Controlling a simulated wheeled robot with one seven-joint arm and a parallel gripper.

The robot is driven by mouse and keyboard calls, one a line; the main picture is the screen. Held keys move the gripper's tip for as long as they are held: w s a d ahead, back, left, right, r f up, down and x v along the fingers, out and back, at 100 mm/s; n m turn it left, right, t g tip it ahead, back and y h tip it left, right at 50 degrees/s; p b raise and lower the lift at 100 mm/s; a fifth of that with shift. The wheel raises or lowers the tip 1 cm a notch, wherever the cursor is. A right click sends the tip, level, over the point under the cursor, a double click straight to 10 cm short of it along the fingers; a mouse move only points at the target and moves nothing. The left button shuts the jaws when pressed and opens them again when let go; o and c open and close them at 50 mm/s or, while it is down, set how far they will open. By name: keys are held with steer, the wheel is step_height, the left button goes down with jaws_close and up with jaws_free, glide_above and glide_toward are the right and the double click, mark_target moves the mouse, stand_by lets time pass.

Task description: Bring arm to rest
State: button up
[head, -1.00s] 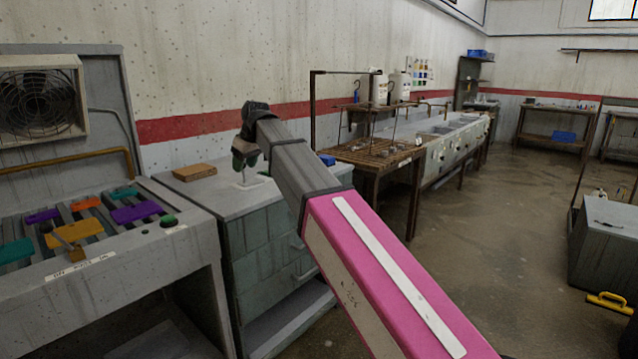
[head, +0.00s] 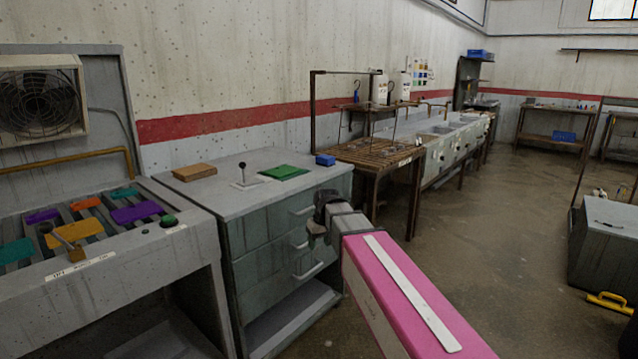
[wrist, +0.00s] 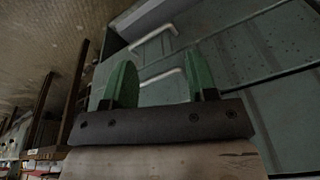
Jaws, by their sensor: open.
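My gripper (wrist: 163,88) is open and empty in the wrist view, its two green fingers spread apart. Drawer fronts and pale handles of the grey-green cabinet (head: 262,248) show beyond them. In the head view my pink and grey arm (head: 405,290) reaches in from the lower right. Its dark wrist end is beside the cabinet's front right corner, below the top. The fingers are hidden in the head view.
A roller bench (head: 95,265) stands left, a slatted table (head: 375,155) behind.

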steer(key=s+d+f+m+g+h, duration=0.1)
steer(key=s+d+f+m, duration=0.4)
steer(key=s+d+f, duration=1)
steer(key=d+f, duration=0.2)
steer(key=d, duration=0.2)
steer(key=shift+s+f+g+h, duration=0.2)
steer(key=shift+s+g+h, duration=0.1)
steer(key=shift+s, duration=0.1)
steer(key=shift+a, duration=0.1)
stand_by(1.3)
